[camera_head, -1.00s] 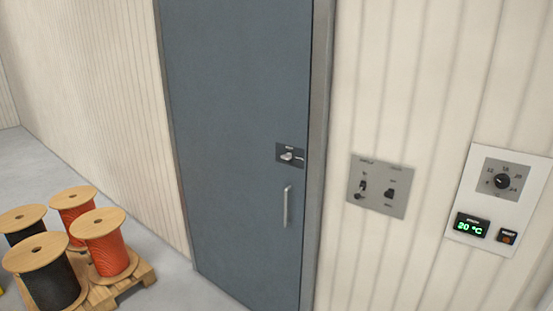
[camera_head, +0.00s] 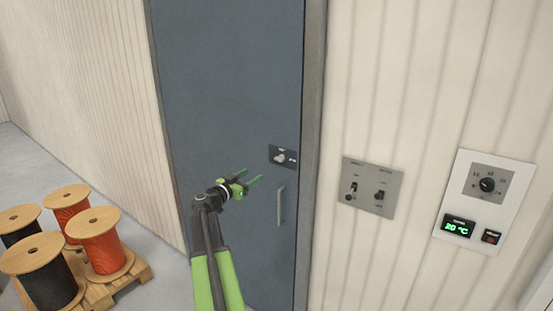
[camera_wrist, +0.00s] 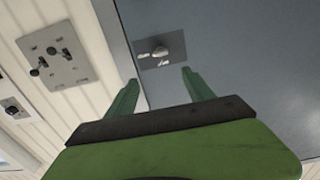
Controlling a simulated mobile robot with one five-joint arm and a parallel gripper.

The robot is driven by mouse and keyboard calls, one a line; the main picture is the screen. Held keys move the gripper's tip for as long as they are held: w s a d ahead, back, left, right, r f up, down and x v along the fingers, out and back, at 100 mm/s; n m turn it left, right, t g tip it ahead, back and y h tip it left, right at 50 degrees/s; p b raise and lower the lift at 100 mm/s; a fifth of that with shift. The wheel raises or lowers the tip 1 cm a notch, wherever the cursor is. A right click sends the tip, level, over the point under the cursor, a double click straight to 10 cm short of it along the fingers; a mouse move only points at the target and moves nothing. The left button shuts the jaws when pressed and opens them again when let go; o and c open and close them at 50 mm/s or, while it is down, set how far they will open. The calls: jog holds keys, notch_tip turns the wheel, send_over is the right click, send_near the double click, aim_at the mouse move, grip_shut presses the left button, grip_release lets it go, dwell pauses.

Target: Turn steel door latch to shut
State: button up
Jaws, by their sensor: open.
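The steel door latch (camera_head: 280,158) is a small silver knob on a dark plate, on the blue-grey door (camera_head: 225,90) near its right edge. It also shows in the wrist view (camera_wrist: 158,54), ahead of my fingers. My green gripper (camera_head: 252,178) is open and empty, to the left of the latch and a little below it in the head view. In the wrist view the gripper (camera_wrist: 160,88) has its two fingers spread apart, with the latch plate beyond and between their tips. The fingers look apart from the latch. The plate's lettering is too small to read.
A vertical door handle (camera_head: 281,206) is just below the latch. To the right on the wall are a switch plate (camera_head: 370,204) and a white thermostat panel (camera_head: 513,228). Reels of orange and black cable stand on a wooden pallet (camera_head: 130,277) at the lower left.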

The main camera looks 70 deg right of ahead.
aim_at(278, 160)
jog(key=x, duration=1.7)
jog(key=shift+s+d, duration=0.1)
jog(key=shift+d, duration=0.1)
jog(key=shift+c, duration=0.2)
